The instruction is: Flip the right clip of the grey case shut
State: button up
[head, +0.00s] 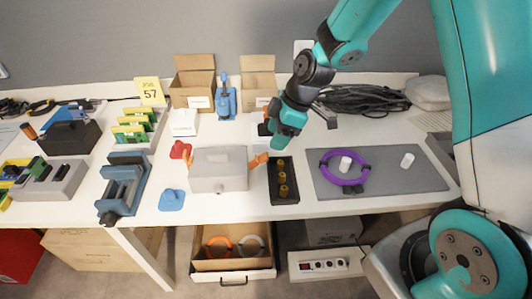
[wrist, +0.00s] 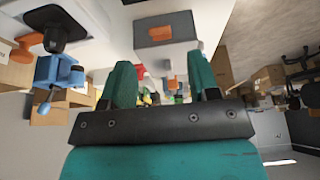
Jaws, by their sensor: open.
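The grey case (head: 218,170) stands near the front edge of the bench with its lid down. Its right clip (head: 258,160), orange, sticks out from the right side. In the wrist view the case (wrist: 178,22) is at the top, with an orange piece (wrist: 160,33) on the facing side. More orange shows at the case's left side, partly hidden. My gripper (head: 277,142) is open and empty, above and to the right of the clip, apart from it. In the wrist view my gripper's (wrist: 160,66) two teal fingers stand wide apart.
A black tray (head: 284,198) with brass-coloured pieces stands just right of the case. A grey mat (head: 410,182) with a purple ring (head: 326,166) lies farther right. A blue clamp-like object (head: 226,101) and open cartons (head: 193,85) stand behind. A blue piece (head: 172,201) lies front left.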

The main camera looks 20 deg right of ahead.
aim_at(265, 155)
jog(key=x, duration=0.7)
jog(key=c, duration=0.9)
